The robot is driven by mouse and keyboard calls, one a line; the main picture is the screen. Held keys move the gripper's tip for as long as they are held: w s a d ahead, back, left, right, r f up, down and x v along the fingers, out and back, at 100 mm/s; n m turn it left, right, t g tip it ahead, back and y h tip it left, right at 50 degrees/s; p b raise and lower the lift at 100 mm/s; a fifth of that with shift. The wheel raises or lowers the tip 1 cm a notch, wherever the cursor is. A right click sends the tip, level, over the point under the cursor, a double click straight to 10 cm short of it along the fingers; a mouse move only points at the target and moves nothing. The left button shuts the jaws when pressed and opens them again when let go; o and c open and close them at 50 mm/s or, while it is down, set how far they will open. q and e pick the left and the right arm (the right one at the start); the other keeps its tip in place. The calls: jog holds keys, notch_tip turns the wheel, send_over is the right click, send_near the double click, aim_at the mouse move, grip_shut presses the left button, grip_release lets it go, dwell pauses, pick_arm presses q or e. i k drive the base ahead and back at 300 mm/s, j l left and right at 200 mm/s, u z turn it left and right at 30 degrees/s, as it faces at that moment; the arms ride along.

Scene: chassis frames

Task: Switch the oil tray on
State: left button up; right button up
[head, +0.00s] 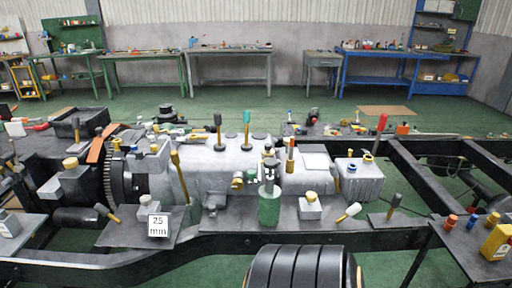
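No part is clearly recognisable as the oil tray, and I see no label naming it. Several lever-like parts stand on the chassis frame: a black-topped one (218,120), a teal-topped one (246,117), a red-topped one (381,123) and a gold stick (178,165). A green cylinder (269,207) stands upright at the front middle. Grey plates lie along the frame's front, one at the left (135,232) and one at the right (397,221). Neither of my grippers is in view. I cannot tell any switch's state.
A grey engine and gearbox block (220,165) fills the middle of the frame. A white "7.5 mm" sign (158,226) stands at the front left. A dark side table (470,250) at right holds a yellow can (497,243). Workbenches line the back wall, with green floor before them.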

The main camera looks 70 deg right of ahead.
aim_at(213, 201)
jog(key=z, duration=1.95)
